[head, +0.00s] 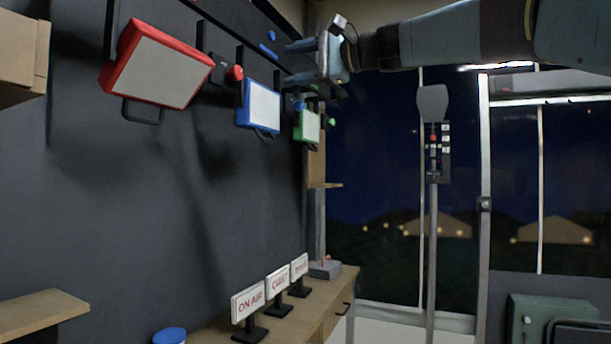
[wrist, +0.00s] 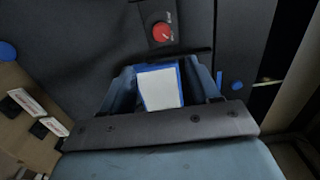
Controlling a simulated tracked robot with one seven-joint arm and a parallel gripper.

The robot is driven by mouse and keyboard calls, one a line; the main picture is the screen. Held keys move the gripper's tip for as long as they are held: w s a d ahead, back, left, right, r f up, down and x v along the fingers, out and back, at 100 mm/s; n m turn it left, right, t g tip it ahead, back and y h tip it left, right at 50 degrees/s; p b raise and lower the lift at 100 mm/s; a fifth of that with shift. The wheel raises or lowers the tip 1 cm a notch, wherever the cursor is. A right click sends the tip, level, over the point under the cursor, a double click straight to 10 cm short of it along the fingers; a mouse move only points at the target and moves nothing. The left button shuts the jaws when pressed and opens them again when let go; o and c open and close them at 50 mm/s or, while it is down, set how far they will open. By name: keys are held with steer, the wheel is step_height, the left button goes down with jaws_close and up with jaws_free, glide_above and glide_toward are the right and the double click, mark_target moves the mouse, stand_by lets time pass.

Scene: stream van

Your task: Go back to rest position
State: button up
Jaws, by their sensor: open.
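My gripper (head: 303,62) is open at the top middle of the head view, with its two blue fingers pointing left towards the dark wall panel. My blue arm reaches in from the upper right. A blue-framed panel with a white face (head: 259,106) hangs on the wall below and left of the gripper. In the wrist view the blue-framed panel (wrist: 160,88) shows between the two spread fingers, beyond them. I cannot tell how near the fingers are to it, but they do not look closed on anything.
A red-framed panel (head: 158,67) hangs left and a green-framed panel (head: 308,126) right of the blue one. A red knob (head: 235,73) sits between. Below, a wooden cabinet (head: 335,285) bears several signs, including ON AIR (head: 248,302). A pole (head: 432,240) stands by the window.

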steer(key=s+d+f+n+h, duration=0.1)
steer(key=s+d+f+h, duration=0.4)
steer(key=f, duration=1.1)
steer(key=s+d+f+n+g+h, duration=0.1)
steer(key=s+d+f+n+h, duration=0.1)
steer(key=s+d+f+h, duration=0.4)
steer(key=s+d+f+n+h, duration=0.1)
steer(key=s+d+f+h, duration=0.4)
steer(key=f, duration=2.3)
steer(key=s+d, duration=0.5)
steer(key=d, duration=0.6)
steer(key=shift+n+h, duration=0.3)
steer(key=shift+n, duration=0.1)
steer(key=shift+c, duration=0.4)
steer(key=shift+c, duration=0.9)
steer(key=shift+a, duration=0.1)
steer(key=shift+c, duration=0.4)
